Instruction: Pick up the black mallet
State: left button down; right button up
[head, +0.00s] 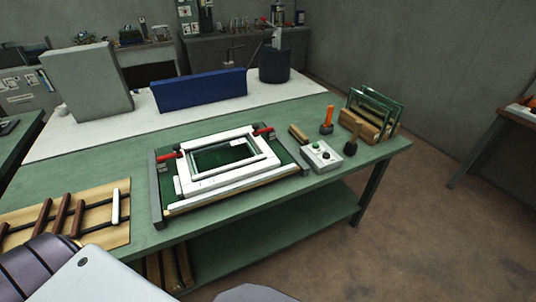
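What looks like the black mallet (350,149) is near the right end of the green workbench (150,238). Its dark head is low and a brown handle seems to rise from it. It is just right of a grey control box (321,156) and in front of a wooden rack (361,123) holding glass panes. Neither of my grippers is in view. Parts that look like my own body show along the bottom edge, far from the mallet.
A white frame (182,189) lies in a clamping fixture mid-bench. An orange-handled tool (327,120) and a wooden-handled item (298,133) are near the mallet. A blue block (199,90) and a dark bin (274,67) stand behind. The bench's front right corner is clear.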

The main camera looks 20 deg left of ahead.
aim_at(351, 146)
jog(key=j+u, duration=0.35)
jog(key=j, duration=0.15)
jog(key=i+j+u, duration=0.1)
jog(key=j+u, duration=0.3)
jog(key=j, duration=0.1)
